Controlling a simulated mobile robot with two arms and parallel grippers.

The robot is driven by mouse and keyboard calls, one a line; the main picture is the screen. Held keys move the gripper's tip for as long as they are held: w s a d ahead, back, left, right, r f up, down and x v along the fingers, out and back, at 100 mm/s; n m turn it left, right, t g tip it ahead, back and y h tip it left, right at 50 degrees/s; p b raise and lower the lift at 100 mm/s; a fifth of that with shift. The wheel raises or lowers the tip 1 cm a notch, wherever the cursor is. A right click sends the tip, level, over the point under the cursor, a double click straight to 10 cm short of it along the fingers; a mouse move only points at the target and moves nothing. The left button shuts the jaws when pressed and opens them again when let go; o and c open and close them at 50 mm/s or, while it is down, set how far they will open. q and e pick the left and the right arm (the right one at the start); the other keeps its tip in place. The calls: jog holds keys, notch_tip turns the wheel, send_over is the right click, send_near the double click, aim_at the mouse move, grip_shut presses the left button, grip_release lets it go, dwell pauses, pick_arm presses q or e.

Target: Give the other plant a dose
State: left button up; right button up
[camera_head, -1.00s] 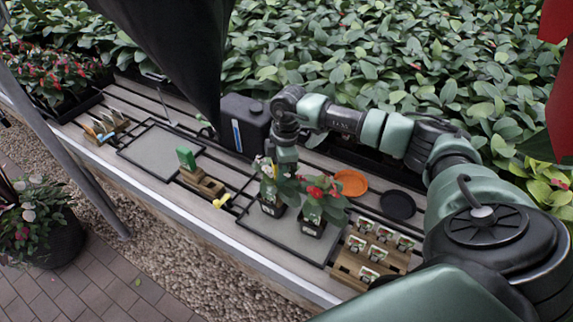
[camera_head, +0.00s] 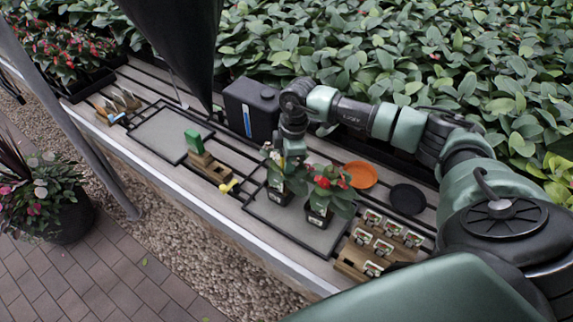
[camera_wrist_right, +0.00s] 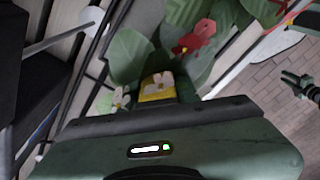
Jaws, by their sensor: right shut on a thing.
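Two potted plants stand side by side on a grey mat (camera_head: 262,213). The left plant (camera_head: 279,190) has pale flowers, and the right plant (camera_head: 321,207) has red ones. My right gripper (camera_head: 291,158) reaches down over the left plant, close against its leaves. In the right wrist view, a small yellow piece (camera_wrist_right: 157,88) with a white flower in front shows at the jaws, among leaves. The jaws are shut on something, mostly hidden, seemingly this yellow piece. A red flower (camera_wrist_right: 193,37) is beyond. A dark jaw-like part (camera_wrist_right: 302,86) at the right edge may be my left gripper.
A black canister (camera_head: 251,108) with a blue strip stands behind the mat. A green block (camera_head: 194,141) sits on a wooden holder, with a yellow item (camera_head: 229,186) beside it. An orange dish (camera_head: 361,175), a black dish (camera_head: 407,199) and a wooden card rack (camera_head: 354,262) are at right.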

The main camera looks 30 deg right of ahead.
jog(key=shift+f+b, duration=0.3)
jog(key=shift+f, duration=0.2)
dwell(0.4)
dwell(1.1)
